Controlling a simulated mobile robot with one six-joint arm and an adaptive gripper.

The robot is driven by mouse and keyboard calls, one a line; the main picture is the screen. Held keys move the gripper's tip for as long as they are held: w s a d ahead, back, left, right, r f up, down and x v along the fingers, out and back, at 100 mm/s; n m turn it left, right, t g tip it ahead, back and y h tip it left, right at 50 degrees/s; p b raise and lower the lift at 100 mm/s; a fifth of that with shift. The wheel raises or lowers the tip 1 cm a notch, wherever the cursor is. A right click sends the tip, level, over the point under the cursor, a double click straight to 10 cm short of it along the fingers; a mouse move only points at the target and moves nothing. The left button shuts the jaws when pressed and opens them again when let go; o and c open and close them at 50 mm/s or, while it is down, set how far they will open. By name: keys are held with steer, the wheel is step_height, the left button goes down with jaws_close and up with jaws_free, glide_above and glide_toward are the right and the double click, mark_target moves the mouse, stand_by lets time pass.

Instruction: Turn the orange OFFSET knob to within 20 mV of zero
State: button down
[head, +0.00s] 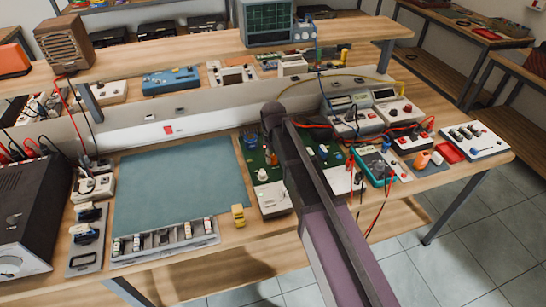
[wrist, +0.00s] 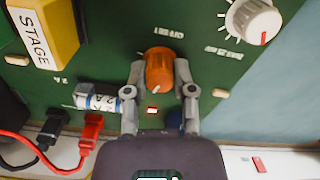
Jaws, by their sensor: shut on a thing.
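The orange OFFSET knob (wrist: 159,68) stands on a green board (wrist: 225,90) in the wrist view, with its white pointer mark toward the bottom of the picture. Its white label is upside down beside it. My gripper (wrist: 160,70) is shut on the knob, one finger at each side. In the head view my arm covers part of the green board (head: 262,162), and the knob and my fingertips cannot be made out. A teal handheld meter (head: 375,165) lies right of my arm; its reading is too small to read.
Close to my gripper are a white knob with a red pointer (wrist: 253,20), a yellow STAGE block (wrist: 50,32), a blue-and-white cylinder (wrist: 98,102) and a red plug (wrist: 91,128) with its cable. A blue mat (head: 180,190) lies clear on the bench's left.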

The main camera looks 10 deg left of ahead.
steer(key=m, duration=0.3)
steer(key=shift+s+m, duration=0.1)
steer(key=shift+m, duration=2.2)
steer(key=shift+c, duration=2.2)
jaws_free()
steer(key=shift+n, duration=0.3)
